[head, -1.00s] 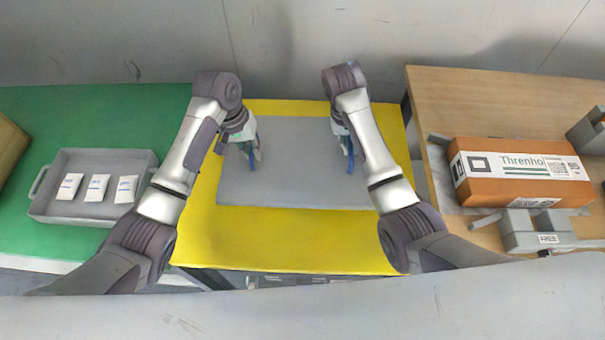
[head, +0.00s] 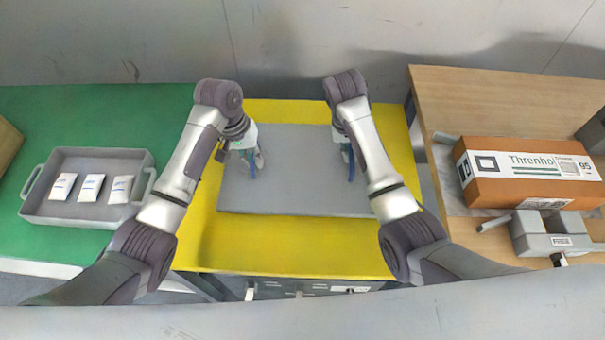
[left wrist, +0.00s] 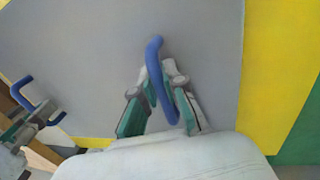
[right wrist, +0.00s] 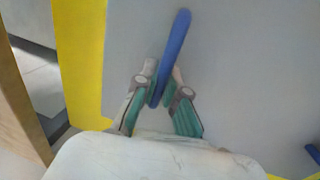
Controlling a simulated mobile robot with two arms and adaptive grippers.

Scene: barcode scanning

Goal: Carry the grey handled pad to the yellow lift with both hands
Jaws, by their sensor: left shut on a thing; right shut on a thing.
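The grey pad (head: 295,175) lies flat over the yellow lift (head: 300,255), with yellow showing around its edges. I cannot tell whether the pad touches the lift's top. It has a blue handle at each side. My left gripper (head: 252,165) is shut on the left blue handle, which shows between the fingers in the left wrist view (left wrist: 154,65). My right gripper (head: 348,160) is shut on the right blue handle, seen in the right wrist view (right wrist: 172,50). My arms partly hide the handles in the head view.
On the left, a green table (head: 30,235) holds a grey tray (head: 105,218) with three white packets. On the right, a wooden table (head: 480,100) holds an orange-brown box (head: 530,187) and a grey device (head: 550,235). A grey wall stands behind.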

